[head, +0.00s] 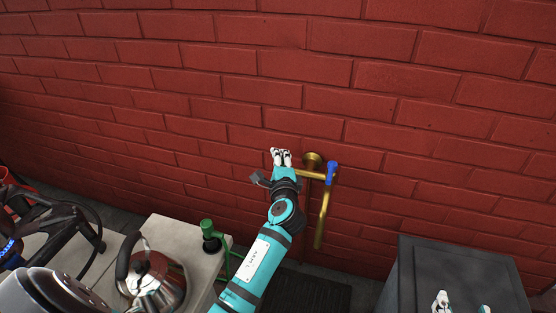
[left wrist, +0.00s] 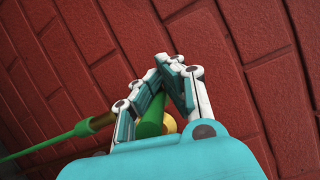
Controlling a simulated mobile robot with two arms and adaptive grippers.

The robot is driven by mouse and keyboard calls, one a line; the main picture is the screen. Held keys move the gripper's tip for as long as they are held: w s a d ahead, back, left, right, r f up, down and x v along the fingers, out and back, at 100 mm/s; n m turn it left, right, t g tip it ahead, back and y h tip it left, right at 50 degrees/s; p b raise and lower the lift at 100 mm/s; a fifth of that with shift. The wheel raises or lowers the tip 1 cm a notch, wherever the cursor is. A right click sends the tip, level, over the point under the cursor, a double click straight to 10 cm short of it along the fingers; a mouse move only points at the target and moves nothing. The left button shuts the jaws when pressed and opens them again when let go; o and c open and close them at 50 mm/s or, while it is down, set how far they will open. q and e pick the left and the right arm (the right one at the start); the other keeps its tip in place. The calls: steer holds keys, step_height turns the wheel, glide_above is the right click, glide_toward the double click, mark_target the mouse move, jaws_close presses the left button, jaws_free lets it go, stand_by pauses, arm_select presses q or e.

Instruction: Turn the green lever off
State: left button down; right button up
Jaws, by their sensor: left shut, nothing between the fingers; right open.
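A brass tap (head: 310,173) comes out of the brick wall, with a blue lever (head: 331,172) on its right branch and a spout hanging down. My left gripper (head: 281,155) is at the tap's left side, close to the wall, and hides that side in the head view. In the left wrist view, the left gripper's fingertips (left wrist: 170,64) are together. The green lever (left wrist: 150,118) shows there just beyond the fingers, partly covered; I cannot tell if they touch. My right gripper (head: 462,305) is open and empty at the bottom right, partly cut off by the frame.
A green hose (left wrist: 55,141) with a brass fitting shows left in the left wrist view. A kettle (head: 158,278) and a green-topped object (head: 208,229) stand on a pale counter (head: 185,238) at lower left. A dark grey cabinet (head: 455,265) stands at lower right. The wall around the tap is clear.

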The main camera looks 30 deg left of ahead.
arm_select(q)
steer(key=shift+s+d+f+g, duration=0.15)
steer(key=shift+f+g, duration=0.25)
steer(key=shift+f, duration=0.25)
arm_select(e)
steer(key=shift+w+a+r+t, duration=0.15)
steer(key=shift+r+t, duration=0.35)
steer(key=shift+r, duration=0.25)
arm_select(q)
steer(key=c, duration=1.4)
jaws_free()
steer(key=shift+r, duration=0.1)
steer(key=shift+o, duration=0.2)
steer(key=shift+r, duration=0.15)
steer(key=f+v, duration=0.1)
steer(key=v, duration=1)
steer(key=shift+s+d+r, duration=0.3)
arm_select(e)
steer(key=shift+w, duration=0.1)
steer(key=shift+f, duration=0.1)
